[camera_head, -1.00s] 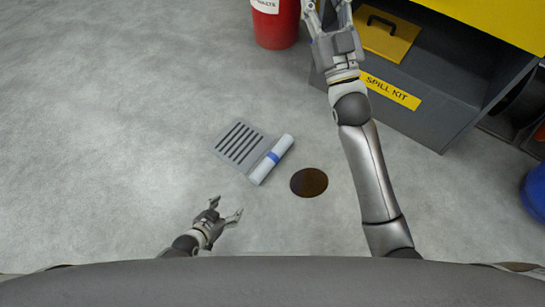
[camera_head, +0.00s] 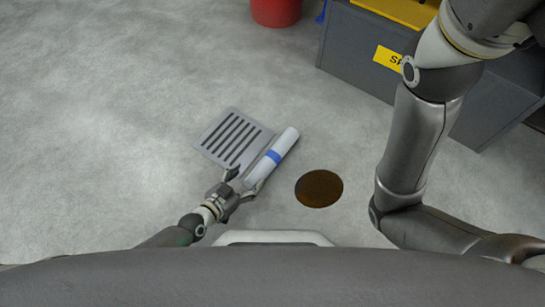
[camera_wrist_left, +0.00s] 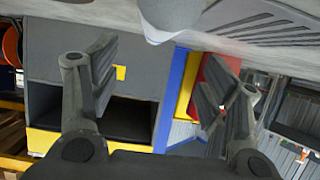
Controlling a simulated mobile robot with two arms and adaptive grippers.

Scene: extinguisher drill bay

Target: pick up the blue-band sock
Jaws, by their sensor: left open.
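The blue-band sock (camera_head: 285,143) is a white roll with a blue band round its middle. It lies on the floor along the right edge of the drain grate (camera_head: 222,124), left of a dark brown puddle (camera_head: 319,188). My left gripper (camera_head: 244,181) is open and empty at the sock's near end, one finger to each side; I cannot tell whether they touch it. In the left wrist view, a pale rounded end of the sock (camera_wrist_left: 170,18) shows at the top, beyond the open fingers of that gripper (camera_wrist_left: 158,72). My right gripper is out of view.
A grey spill kit cabinet (camera_head: 352,52) with a yellow label stands at the upper right, partly hidden by my right arm. A red container (camera_head: 276,10) stands at the top. Bare floor lies left of the grate.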

